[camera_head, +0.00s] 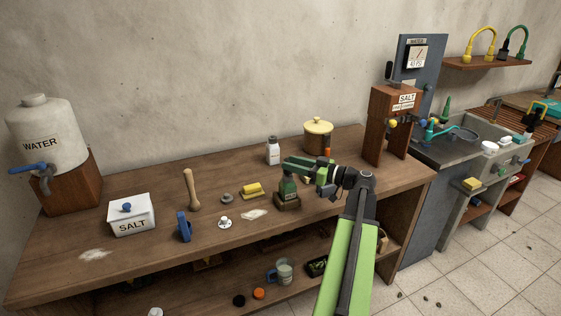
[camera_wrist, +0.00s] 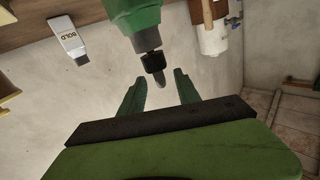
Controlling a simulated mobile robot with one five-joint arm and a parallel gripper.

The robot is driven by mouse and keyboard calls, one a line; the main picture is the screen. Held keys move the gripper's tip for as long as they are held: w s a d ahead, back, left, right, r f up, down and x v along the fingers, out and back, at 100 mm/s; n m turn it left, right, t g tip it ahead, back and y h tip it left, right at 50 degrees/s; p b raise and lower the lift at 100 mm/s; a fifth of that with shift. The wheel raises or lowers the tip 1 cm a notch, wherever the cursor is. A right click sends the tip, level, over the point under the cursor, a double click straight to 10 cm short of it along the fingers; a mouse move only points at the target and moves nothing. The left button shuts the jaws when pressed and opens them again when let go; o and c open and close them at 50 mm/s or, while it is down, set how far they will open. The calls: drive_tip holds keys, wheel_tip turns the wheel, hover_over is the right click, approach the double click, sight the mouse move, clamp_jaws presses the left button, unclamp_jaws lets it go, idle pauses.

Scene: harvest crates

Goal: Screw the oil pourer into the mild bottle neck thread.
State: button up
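The green bottle (camera_head: 288,190) stands upright on a small brown block on the bench; its label is too small to read surely. In the wrist view, which looks upside down, the bottle (camera_wrist: 132,15) hangs in at the top. The oil pourer (camera_wrist: 154,62), a black collar with a grey tip, is at the bottle's neck, in line with it; whether it is threaded in I cannot tell. My gripper (camera_wrist: 158,93) is open, its two green fingers apart with the pourer's tip between or just beyond them. In the head view my gripper (camera_head: 297,166) is just above the bottle, hiding its top.
A white bottle marked BOLD (camera_wrist: 68,38) stands behind; it also shows in the head view (camera_head: 273,152). A yellow-lidded pot (camera_head: 318,138) and a salt dispenser (camera_head: 391,125) are to the right. A yellow sponge (camera_head: 251,190) and grey ring (camera_head: 227,198) lie left of the bottle.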

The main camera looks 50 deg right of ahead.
drive_tip(key=v, duration=1.1)
drive_tip(key=shift+s, duration=0.3)
drive_tip(key=shift+d, duration=0.1)
idle(0.5)
drive_tip(key=o, duration=0.6)
